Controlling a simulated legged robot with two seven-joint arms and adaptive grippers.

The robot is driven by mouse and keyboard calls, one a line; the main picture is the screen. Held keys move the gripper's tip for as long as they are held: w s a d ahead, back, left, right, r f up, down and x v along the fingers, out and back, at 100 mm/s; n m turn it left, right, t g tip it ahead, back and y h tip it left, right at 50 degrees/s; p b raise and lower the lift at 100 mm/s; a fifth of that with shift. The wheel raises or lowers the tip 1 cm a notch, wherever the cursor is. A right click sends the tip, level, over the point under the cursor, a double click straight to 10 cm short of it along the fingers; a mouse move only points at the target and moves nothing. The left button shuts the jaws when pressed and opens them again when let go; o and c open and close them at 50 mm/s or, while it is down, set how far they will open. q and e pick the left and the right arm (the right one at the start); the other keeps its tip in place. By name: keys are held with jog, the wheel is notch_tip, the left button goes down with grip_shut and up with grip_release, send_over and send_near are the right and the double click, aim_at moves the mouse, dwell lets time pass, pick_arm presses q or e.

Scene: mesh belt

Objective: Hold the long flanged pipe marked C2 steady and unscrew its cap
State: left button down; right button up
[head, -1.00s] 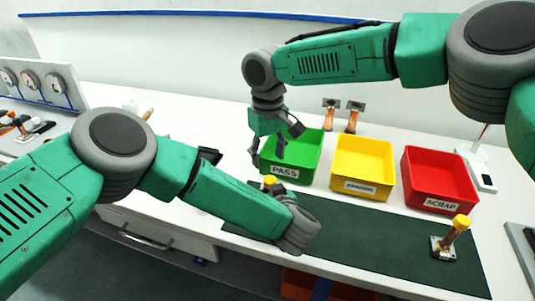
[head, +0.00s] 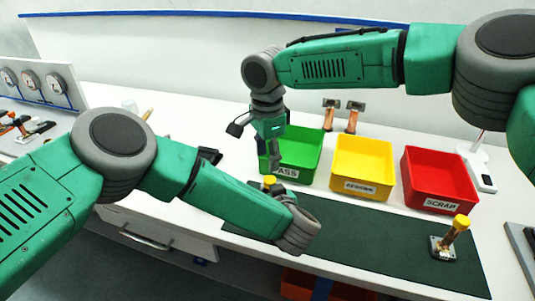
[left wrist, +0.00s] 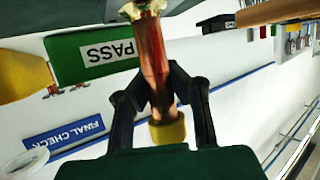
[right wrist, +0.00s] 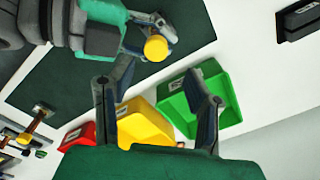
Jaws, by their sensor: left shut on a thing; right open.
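A copper pipe (left wrist: 152,62) with a yellow cap (left wrist: 168,131) is held between the fingers of my left gripper (left wrist: 160,100), which is shut on it. Its flange end is at the top of the left wrist view. In the head view my forearm hides most of it and only the yellow cap (head: 269,181) shows. No C2 mark is readable. My right gripper (head: 271,150) is above and behind the cap, open and empty. In the right wrist view the cap (right wrist: 156,47) appears beyond and between the open fingers of my right gripper (right wrist: 157,78), apart from them.
Green PASS (head: 298,150), yellow (head: 362,187) and red SCRAP (head: 440,203) bins stand in a row behind the dark mat (head: 360,235). Another yellow-capped pipe (head: 457,232) stands on the mat at right. Two flanged pipes (head: 329,118) are behind the bins.

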aim_at(267, 178)
notch_tip(267, 178, down, 8)
jog(key=shift+w+r, duration=0.15)
jog(key=shift+c, duration=0.5)
grip_shut()
jog(key=shift+o, duration=0.9)
grip_release()
